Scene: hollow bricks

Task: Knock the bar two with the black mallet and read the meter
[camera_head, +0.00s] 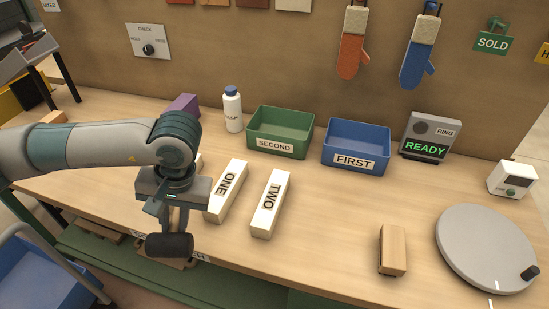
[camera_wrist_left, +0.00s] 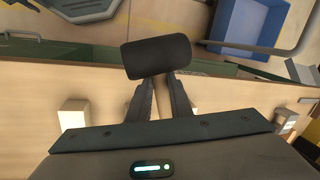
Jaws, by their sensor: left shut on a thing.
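My left gripper (camera_head: 165,213) is shut on the handle of the black mallet (camera_head: 169,245) and holds it near the table's front edge, left of the bars. In the left wrist view the mallet's dark head (camera_wrist_left: 158,57) shows beyond the fingertips (camera_wrist_left: 160,95). The white bar TWO (camera_head: 270,204) lies on the table, to the right of the bar ONE (camera_head: 226,191). The mallet is apart from bar TWO. The meter (camera_head: 428,137) stands at the back right, with RING on its face and READY in green on its screen. My right gripper is not in view.
A green bin SECOND (camera_head: 281,132) and a blue bin FIRST (camera_head: 357,147) stand behind the bars, with a white bottle (camera_head: 232,109) beside them. A wooden block (camera_head: 393,250) and a grey turntable (camera_head: 487,247) are at the right. The table between bar TWO and the block is clear.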

